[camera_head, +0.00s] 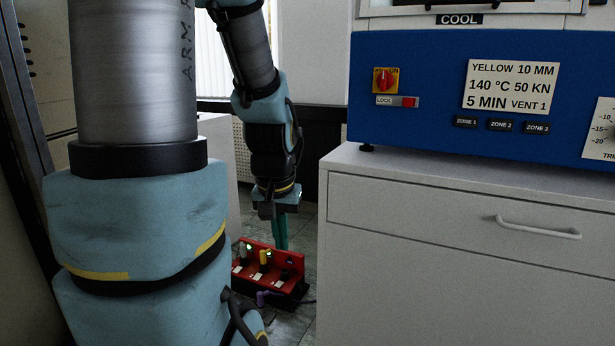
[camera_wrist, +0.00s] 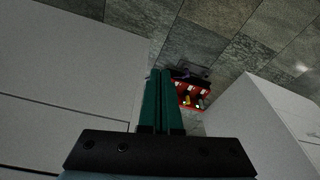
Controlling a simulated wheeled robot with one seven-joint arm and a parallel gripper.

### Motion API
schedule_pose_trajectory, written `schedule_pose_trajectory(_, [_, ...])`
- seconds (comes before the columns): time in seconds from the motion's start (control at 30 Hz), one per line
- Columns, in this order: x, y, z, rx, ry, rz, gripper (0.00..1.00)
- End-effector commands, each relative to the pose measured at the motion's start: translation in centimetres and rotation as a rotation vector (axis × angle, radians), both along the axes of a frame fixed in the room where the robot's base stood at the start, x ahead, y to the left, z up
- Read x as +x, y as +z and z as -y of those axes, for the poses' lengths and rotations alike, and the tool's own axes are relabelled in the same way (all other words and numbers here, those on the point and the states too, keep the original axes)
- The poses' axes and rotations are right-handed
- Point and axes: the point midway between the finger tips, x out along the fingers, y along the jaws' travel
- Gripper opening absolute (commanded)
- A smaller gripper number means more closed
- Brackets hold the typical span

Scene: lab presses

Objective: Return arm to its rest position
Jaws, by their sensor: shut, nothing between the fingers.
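My arm (camera_head: 257,75) reaches out and hangs downward at the left of the white cabinet in the head view. My gripper (camera_head: 281,240) points down, with its green fingers shut together and empty. In the wrist view the two green fingers of my gripper (camera_wrist: 163,75) lie side by side with nothing between them. In the head view the fingertips appear just behind or above a red rack (camera_head: 262,251); I cannot tell the exact gap.
The red rack also shows in the wrist view (camera_wrist: 192,87), beyond and right of the fingers. A white cabinet (camera_head: 420,250) stands at right, bearing a blue press (camera_head: 430,85) with a red switch (camera_head: 385,80). Tiled floor (camera_wrist: 215,30) lies open beyond the fingers.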

Motion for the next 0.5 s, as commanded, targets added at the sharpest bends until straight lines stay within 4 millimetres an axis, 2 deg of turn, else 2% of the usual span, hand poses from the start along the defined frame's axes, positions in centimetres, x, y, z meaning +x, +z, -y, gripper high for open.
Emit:
schedule_pose_trajectory(0.07, [-2.7,-1.8,-1.6,-0.004,0.062,-0.064,0.0])
schedule_pose_trajectory(0.1, [-3.2,-1.2,-1.8,-0.006,0.074,-0.076,0.0])
schedule_pose_trajectory(0.13, [-2.9,0.1,-1.7,-0.007,0.066,-0.069,0.0])
schedule_pose_trajectory(0.37, [-2.8,5.1,-1.6,-0.005,0.063,-0.066,0.0])
schedule_pose_trajectory(0.5, [-2.7,9.0,-1.6,-0.005,0.062,-0.065,0.0])
